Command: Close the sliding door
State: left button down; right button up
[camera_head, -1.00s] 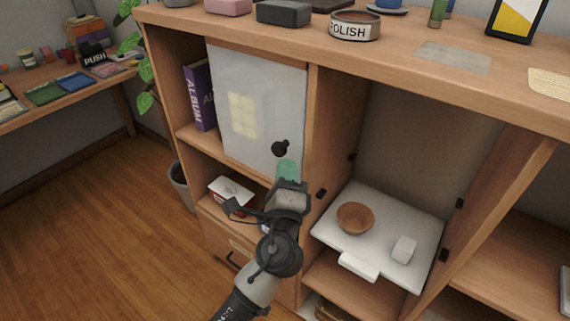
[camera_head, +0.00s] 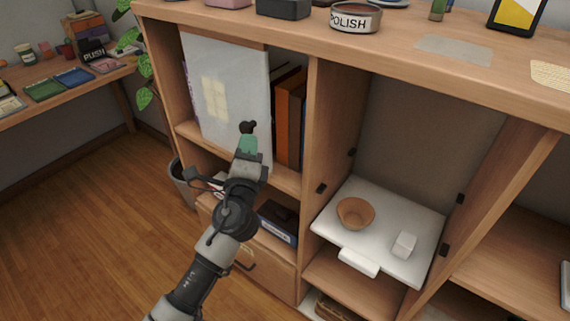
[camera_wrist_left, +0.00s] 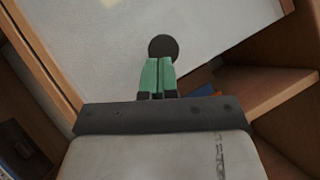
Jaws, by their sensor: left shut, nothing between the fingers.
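The sliding door (camera_head: 222,85) is a pale, glossy panel in the upper left compartment of the wooden cabinet. It stands towards the left side and leaves a gap at its right, where books show. Its round black knob (camera_head: 248,127) is near the lower right of the panel. My left gripper (camera_head: 247,145) has green fingertips, shut with nothing between them, right at the knob. In the left wrist view the shut fingers (camera_wrist_left: 158,76) point at the knob (camera_wrist_left: 163,47); whether they touch it I cannot tell. My right gripper is not in view.
Orange and dark books (camera_head: 289,115) stand in the gap right of the door. A white pull-out tray (camera_head: 385,265) with a brown bowl (camera_head: 355,213) and white block is at the right. A bin (camera_head: 182,185) and plant stand left of the cabinet. Wooden floor is clear.

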pick_arm(q)
jog(key=b, duration=0.2)
send_near(223, 106)
jog(key=w+a, duration=0.3)
jog(key=w, duration=0.3)
jog(key=shift+w+a+r, duration=0.15)
jog(key=shift+w+a, duration=0.1)
jog(key=shift+a, duration=0.15)
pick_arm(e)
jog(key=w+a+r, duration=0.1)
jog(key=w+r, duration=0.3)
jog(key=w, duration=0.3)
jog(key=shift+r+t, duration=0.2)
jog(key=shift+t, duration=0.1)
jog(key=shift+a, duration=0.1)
